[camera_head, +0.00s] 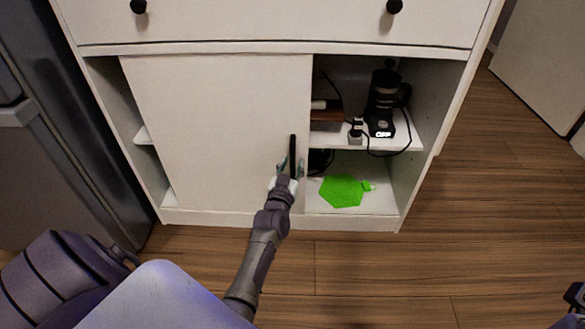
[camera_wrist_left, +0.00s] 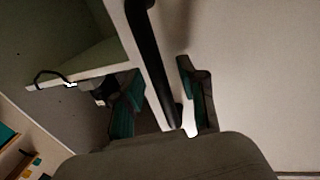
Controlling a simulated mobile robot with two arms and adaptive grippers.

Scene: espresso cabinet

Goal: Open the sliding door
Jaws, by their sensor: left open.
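The white sliding door (camera_head: 215,125) covers the middle and left of the cabinet's lower part. A narrow gap shows at its left, and a wide opening at its right. Its black vertical bar handle (camera_head: 293,145) is near the door's right edge. My left gripper (camera_head: 290,168) is at the lower part of this handle. In the left wrist view, the open fingers (camera_wrist_left: 160,70) stand on either side of the handle (camera_wrist_left: 149,50); firm contact cannot be told. A dark piece at the head view's lower right edge may be my right gripper (camera_head: 574,296).
The right opening holds a black coffee appliance (camera_head: 383,98) with a cable on the shelf (camera_head: 345,138). A green flat item (camera_head: 343,190) lies on the cabinet floor below. A drawer (camera_head: 270,22) is above, a grey fridge (camera_head: 60,130) at left. The wooden floor at right is clear.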

